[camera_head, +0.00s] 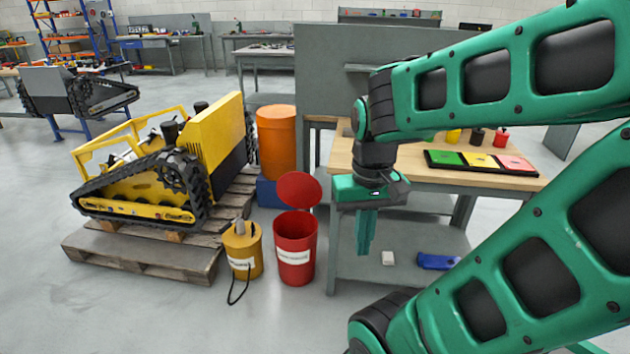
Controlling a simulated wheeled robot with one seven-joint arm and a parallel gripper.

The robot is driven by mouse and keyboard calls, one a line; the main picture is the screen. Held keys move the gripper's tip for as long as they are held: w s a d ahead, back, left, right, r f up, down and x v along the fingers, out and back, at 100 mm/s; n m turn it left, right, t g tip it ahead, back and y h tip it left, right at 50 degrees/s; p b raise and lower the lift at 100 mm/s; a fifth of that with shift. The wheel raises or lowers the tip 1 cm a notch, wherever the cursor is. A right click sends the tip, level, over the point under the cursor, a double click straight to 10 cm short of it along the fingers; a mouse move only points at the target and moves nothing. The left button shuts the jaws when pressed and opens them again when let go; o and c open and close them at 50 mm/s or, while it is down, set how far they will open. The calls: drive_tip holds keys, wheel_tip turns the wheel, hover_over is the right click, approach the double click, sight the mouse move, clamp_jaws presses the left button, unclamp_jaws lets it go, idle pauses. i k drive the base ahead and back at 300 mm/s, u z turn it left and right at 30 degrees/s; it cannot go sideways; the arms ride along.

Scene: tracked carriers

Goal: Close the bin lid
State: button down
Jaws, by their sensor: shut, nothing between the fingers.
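A red bin (295,262) with a white label stands on the floor left of the workbench. Its round red lid (300,190) is raised, tilted up at the back of the rim, so the bin is open. My gripper (366,248) points down to the right of the bin, in front of the workbench. Its green fingers are together and hold nothing. It is apart from the lid and the bin in the picture.
An orange drum (277,142) stands behind. A yellow tracked carrier (150,190) sits on a wooden pallet (140,260). The workbench (450,175) is at the right. The floor in front is clear.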

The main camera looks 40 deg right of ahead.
sight(301, 190)
drive_tip(key=u, duration=0.15)
drive_tip(key=k, duration=0.25)
drive_tip(key=z, duration=0.8)
drive_tip(key=i, duration=2.15)
drive_tip(key=u, duration=0.7)
